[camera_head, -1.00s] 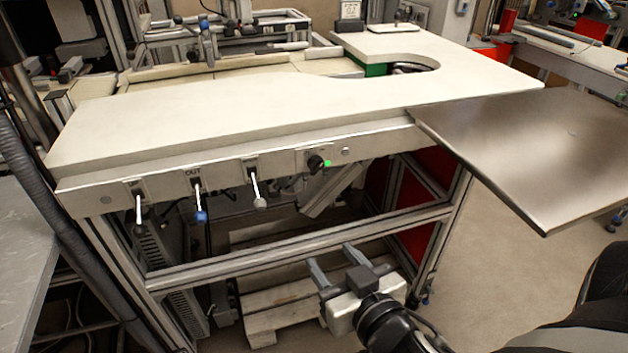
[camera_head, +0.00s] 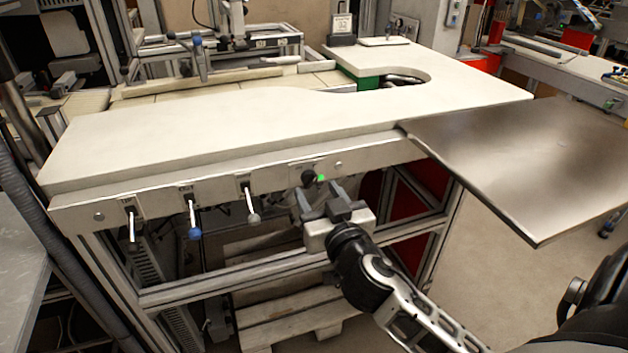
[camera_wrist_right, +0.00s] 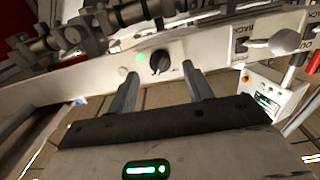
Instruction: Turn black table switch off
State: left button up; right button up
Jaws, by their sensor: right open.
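The black switch (camera_head: 308,177) is a round knob on the front panel of the white table (camera_head: 230,125). A small green light (camera_head: 321,178) glows beside it. In the right wrist view the black switch (camera_wrist_right: 159,62) shows ahead of the fingers, roughly between their tips, with the green light (camera_wrist_right: 142,57) to its left. My right gripper (camera_head: 320,191) is open and empty, just below and in front of the switch. A gap appears to remain between the fingertips and the knob. My left gripper is not in view.
Levers with a black (camera_head: 133,245), a blue (camera_head: 194,233) and a grey (camera_head: 254,218) end hang from the same panel, left of the switch. A dark metal plate (camera_head: 530,160) juts out at the right. A wooden pallet (camera_head: 290,312) lies under the table.

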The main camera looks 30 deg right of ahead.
aim_at(310, 180)
jog(key=shift+x, duration=1.5)
jog(key=shift+c, duration=0.2)
jog(key=c, duration=0.9)
